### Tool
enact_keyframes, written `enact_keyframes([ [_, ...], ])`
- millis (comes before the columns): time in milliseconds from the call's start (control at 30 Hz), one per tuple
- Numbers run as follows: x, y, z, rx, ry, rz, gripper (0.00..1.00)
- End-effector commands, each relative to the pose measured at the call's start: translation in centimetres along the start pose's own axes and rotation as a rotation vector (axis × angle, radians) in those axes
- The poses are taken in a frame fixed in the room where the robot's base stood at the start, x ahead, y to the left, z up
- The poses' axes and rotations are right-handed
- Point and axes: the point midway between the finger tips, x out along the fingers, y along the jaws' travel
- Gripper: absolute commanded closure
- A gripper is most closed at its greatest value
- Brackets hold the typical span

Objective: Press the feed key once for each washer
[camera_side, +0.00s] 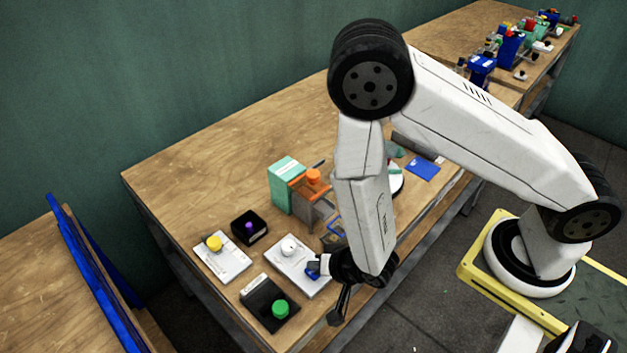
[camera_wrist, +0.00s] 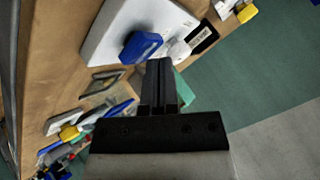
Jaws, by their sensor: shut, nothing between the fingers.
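A white plate (camera_side: 297,265) on the bench carries a white round knob (camera_side: 289,246) and a blue key (camera_side: 312,273). In the wrist view, the blue key (camera_wrist: 141,47) stands on the white plate (camera_wrist: 110,28). My gripper (camera_side: 314,266) is at the right edge of this plate, close to the blue key. In the wrist view its fingers (camera_wrist: 159,64) are shut and empty, with their tips just beside the blue key. I cannot tell whether they touch it. No label naming the feed key is readable, and I cannot make out any washers.
Nearby are a white plate with a yellow knob (camera_side: 214,243), a black box with a purple knob (camera_side: 249,227) and a black plate with a green knob (camera_side: 280,309). A teal box (camera_side: 286,184) and an orange-topped press (camera_side: 312,190) stand behind. The bench's left end is clear.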

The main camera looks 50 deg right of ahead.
Motion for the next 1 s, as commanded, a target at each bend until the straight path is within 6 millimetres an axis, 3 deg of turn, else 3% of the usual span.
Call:
enact_keyframes([
  [1000,0.56,0.41,0.41,0.0,-0.001,0.001,1.0],
])
